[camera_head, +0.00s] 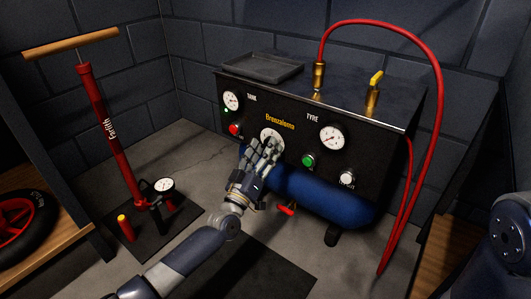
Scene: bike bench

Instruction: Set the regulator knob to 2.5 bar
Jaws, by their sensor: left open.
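The regulator knob sits on a pale round dial (270,133) at the middle of the black compressor panel (375,150), under the yellow lettering. My left gripper (262,148) is open in front of it, and its fingers cover the lower part of the dial. I cannot tell whether they touch the knob. The knob's setting is hidden or too small to read. The tank gauge (232,100) is at the panel's left and the tyre gauge (332,138) is right of the dial; their readings are too small to make out. My right gripper is out of view.
A red button (235,129) and a green button (308,161) flank the dial. A blue tank (320,194) bulges below the panel. A red hose (437,70) arches over the right side. A red floor pump (110,135) stands left on a dark mat.

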